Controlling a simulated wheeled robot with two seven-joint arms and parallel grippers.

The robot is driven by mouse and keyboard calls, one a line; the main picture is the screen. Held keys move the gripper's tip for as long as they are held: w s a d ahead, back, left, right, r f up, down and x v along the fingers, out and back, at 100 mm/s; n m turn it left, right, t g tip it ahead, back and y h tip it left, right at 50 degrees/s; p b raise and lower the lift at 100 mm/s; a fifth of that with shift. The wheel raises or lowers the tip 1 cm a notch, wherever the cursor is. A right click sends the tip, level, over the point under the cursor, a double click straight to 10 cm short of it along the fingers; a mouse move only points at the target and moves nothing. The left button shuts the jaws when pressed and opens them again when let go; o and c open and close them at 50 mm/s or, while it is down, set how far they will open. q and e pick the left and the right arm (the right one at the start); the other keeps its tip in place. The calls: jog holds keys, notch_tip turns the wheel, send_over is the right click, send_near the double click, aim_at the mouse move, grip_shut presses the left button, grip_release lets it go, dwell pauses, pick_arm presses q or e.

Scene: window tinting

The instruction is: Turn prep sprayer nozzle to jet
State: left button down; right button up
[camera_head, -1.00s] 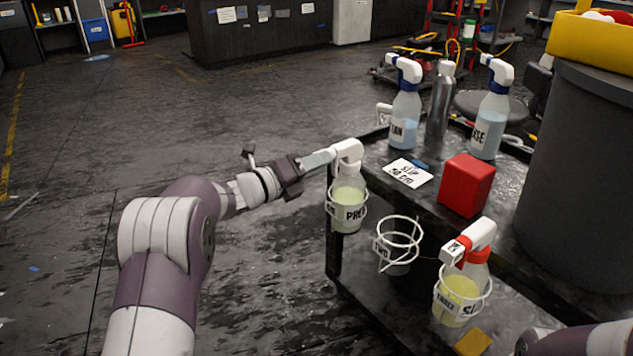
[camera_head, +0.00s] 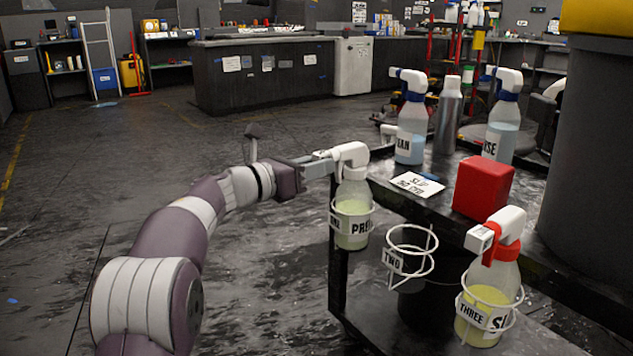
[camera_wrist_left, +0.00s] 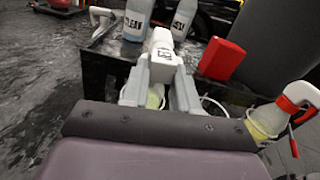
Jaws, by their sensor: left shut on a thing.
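The prep sprayer (camera_head: 352,213) is a clear bottle of pale yellow-green liquid with a white spray head, upright in a white wire ring on the cart's near side. My left gripper (camera_head: 333,161) reaches in from the left and is shut on the sprayer's white nozzle. In the left wrist view the fingers (camera_wrist_left: 161,88) sit on both sides of the white nozzle (camera_wrist_left: 164,50), which has a small dark mark on its face. The mark is too small to read. My right gripper is not in view.
An empty ring marked TWO (camera_head: 411,253) and a red-collared sprayer (camera_head: 492,289) in ring THREE hang to the right. On the dark cart (camera_head: 440,205) stand a red block (camera_head: 483,187), a card (camera_head: 418,185), two blue-collared sprayers and a metal bottle (camera_head: 447,116). Open floor lies left.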

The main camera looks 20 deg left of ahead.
pick_arm(q)
jog(key=shift+f+m+b, duration=0.1)
jog(key=shift+m+b, duration=0.55)
jog(key=shift+m, duration=0.05)
jog(key=c, duration=0.9)
grip_release()
jog(key=p+v, duration=0.4)
jog(key=v, duration=0.8)
jog(key=shift+s+a, duration=0.2)
jog(key=shift+a, duration=0.1)
